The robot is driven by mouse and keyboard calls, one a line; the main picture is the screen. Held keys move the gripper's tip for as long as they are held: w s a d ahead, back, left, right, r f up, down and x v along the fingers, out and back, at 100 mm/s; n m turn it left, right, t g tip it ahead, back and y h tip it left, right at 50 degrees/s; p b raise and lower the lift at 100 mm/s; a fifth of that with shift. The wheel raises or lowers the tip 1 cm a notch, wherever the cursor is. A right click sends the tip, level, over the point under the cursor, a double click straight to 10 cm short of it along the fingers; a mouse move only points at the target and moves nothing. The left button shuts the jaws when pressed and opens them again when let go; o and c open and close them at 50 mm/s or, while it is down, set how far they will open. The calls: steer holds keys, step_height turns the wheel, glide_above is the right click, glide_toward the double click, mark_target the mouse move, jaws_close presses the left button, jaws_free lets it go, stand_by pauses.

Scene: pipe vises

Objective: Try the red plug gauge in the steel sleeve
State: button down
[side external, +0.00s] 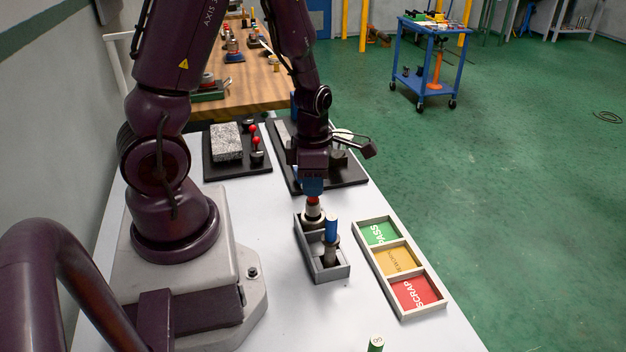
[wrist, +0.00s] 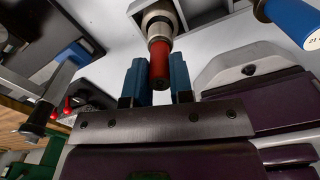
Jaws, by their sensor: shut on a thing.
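The red plug gauge (side external: 313,201) is upright between the blue fingers of my gripper (side external: 313,187). In the wrist view the fingers (wrist: 159,66) are shut on its red handle (wrist: 160,60).
A blue-handled gauge (side external: 331,229) stands upright close by in the near part of the tray. A sorting tray (side external: 371,271) with PASS and SCRAP compartments lies to the right. Dark plates with fixtures (side external: 238,166) lie behind.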

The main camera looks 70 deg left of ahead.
mark_target(313, 199)
steer(key=shift+f, duration=1.7)
stand_by(1.4)
steer(key=c, duration=1.3)
jaws_free()
